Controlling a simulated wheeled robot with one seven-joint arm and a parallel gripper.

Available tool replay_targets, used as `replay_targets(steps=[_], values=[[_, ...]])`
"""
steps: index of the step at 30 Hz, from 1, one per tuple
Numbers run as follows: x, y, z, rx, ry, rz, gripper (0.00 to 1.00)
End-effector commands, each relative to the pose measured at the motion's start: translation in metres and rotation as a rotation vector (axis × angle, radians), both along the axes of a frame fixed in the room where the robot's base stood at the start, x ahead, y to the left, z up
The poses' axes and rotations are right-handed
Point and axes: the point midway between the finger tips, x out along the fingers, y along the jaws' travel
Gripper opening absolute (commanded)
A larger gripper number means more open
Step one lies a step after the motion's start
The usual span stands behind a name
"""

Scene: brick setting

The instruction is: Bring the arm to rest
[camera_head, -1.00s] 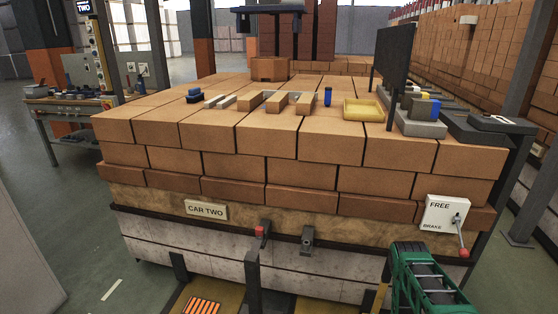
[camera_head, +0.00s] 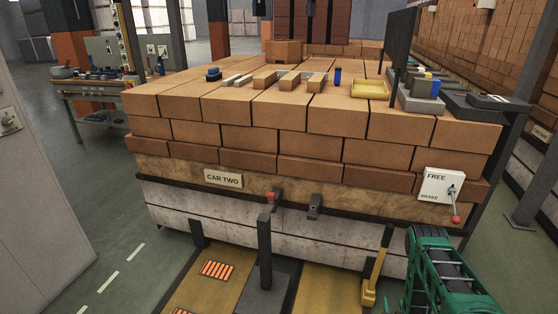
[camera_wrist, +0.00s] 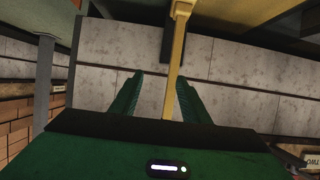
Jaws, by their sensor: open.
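My gripper (camera_wrist: 160,79) shows in the wrist view with its two green fingers apart. No object is visibly clamped between them. A yellow upright bar (camera_wrist: 178,55) stands beyond the fingers, toward the right one; I cannot tell whether they touch. Behind it is the pale panelled side of the car (camera_wrist: 130,50). In the head view, my green arm (camera_head: 445,280) is low at the right, in front of the car near the brake lever; its fingertips are not clear there. A yellow lever (camera_head: 371,280) stands just left of it.
Car two, stacked with bricks (camera_head: 280,110), fills the middle. A brake box (camera_head: 440,187) with a red-tipped handle is on its right front. Black posts (camera_head: 265,250) stand before it. A work table (camera_head: 95,85) is at left. Floor at lower left is clear.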

Motion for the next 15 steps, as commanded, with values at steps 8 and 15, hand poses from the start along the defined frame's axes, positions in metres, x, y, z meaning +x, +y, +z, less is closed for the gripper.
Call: replay_targets(steps=[8,15], values=[[0.030,-0.003,0.029,0.001,0.050,0.016,0.42],[0.063,-0.015,0.073,0.002,0.119,0.022,0.42]])
